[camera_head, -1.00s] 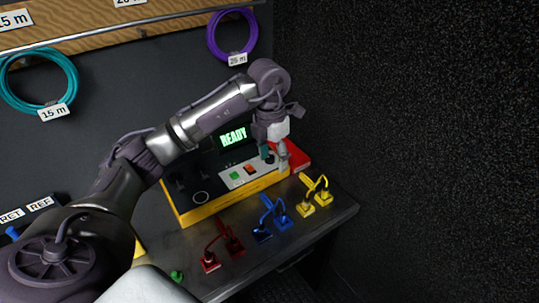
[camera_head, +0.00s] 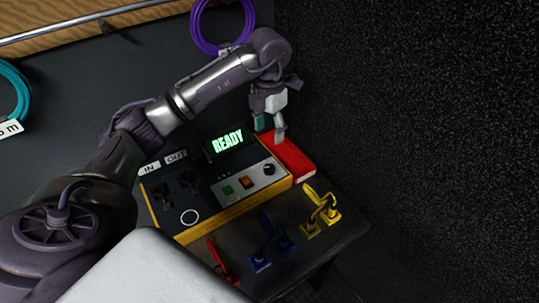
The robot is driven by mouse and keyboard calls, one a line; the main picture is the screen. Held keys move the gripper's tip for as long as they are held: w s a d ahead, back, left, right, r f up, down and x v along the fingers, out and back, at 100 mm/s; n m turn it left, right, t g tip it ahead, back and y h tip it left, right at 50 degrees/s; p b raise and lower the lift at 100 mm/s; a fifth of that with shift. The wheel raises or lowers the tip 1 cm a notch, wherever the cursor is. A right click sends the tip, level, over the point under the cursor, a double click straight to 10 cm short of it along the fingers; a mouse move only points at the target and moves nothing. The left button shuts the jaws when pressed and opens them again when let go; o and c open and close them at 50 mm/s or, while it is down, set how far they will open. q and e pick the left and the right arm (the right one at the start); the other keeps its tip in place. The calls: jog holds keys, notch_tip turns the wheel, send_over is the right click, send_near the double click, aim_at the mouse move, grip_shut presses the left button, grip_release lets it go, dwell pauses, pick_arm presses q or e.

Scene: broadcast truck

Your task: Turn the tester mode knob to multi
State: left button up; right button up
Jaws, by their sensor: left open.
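The tester (camera_head: 238,208) is a black box with yellow edges on the bench, its screen (camera_head: 228,143) reading READY in green. Its grey panel carries a green button (camera_head: 228,190), an orange-red switch (camera_head: 246,182) and a round black knob (camera_head: 269,169) at the right end. The knob is in clear view, but its pointer and the mode lettering are too small to read. My left gripper (camera_head: 270,129) is open and empty, above and behind the knob in the picture, apart from it. My right gripper is out of view.
Red (camera_head: 219,259), blue (camera_head: 272,244) and yellow (camera_head: 320,209) cables with plugs lie along the bench front. A purple coil (camera_head: 222,48) hangs on the wall. A dark textured wall (camera_head: 420,120) is at right.

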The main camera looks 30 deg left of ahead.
aim_at(269, 167)
pick_arm(q)
jog(key=f, duration=0.2)
jog(key=s+f+p, duration=0.1)
jog(key=f, duration=0.1)
jog(key=d+f, duration=0.1)
jog(key=shift+s+f, duration=0.2)
jog(key=shift+f, duration=0.2)
jog(key=f, duration=0.2)
jog(key=f+p, duration=0.1)
jog(key=f, duration=0.2)
jog(key=shift+w+a+f, duration=0.2)
jog(key=shift+f, duration=0.7)
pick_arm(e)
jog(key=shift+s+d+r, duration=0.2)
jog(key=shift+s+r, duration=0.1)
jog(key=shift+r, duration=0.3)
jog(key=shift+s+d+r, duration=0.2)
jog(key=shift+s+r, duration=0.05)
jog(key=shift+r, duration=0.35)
